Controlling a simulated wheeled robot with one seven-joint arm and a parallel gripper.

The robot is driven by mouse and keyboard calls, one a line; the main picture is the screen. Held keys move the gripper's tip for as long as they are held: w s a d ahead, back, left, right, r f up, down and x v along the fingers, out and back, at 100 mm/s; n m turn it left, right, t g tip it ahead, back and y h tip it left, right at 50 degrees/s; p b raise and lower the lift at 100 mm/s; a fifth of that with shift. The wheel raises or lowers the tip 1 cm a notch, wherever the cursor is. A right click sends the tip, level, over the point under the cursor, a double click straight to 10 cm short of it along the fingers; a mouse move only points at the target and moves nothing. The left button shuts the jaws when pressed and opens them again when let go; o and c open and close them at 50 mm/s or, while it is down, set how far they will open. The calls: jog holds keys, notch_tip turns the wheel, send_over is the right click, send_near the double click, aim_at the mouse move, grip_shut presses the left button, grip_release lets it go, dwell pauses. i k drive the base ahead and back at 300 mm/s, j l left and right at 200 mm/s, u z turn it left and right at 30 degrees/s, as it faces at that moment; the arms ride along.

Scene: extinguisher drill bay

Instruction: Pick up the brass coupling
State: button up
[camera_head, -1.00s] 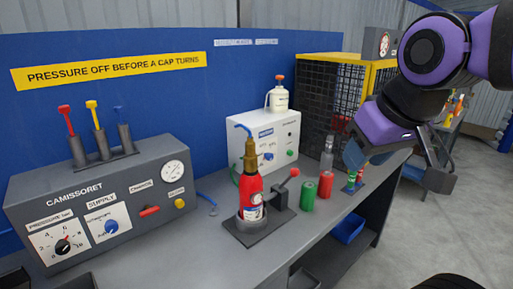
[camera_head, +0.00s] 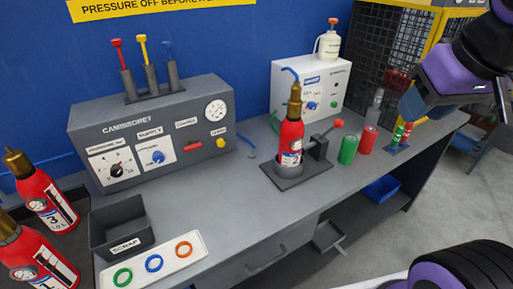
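The extinguisher stands in a grey clamp stand (camera_head: 303,176) in the middle of the bench. Similar brass tops sit on two red extinguishers at the left, one (camera_head: 17,162) farther back and one (camera_head: 6,225) nearer. No separate loose brass piece is clear to me. My gripper (camera_head: 440,104) is at the right, above the bench's far right end and well apart from the brass fittings. Its fingers are not clearly shown.
A grey control panel (camera_head: 150,130) stands at the back left, with a scrap bin (camera_head: 122,226) and a white plate of coloured rings (camera_head: 154,263) before it. Green (camera_head: 348,149) and red (camera_head: 368,138) cylinders stand right of the stand. The bench front centre is clear.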

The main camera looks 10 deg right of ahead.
aim_at(296, 89)
jog(key=i+l, duration=0.2)
jog(key=l, duration=0.2)
jog(key=i+l+u, duration=0.1)
jog(key=i+l, duration=0.15)
jog(key=l, duration=0.15)
jog(key=i+l, duration=0.2)
jog(key=l, duration=0.2)
jog(key=j+u, duration=0.05)
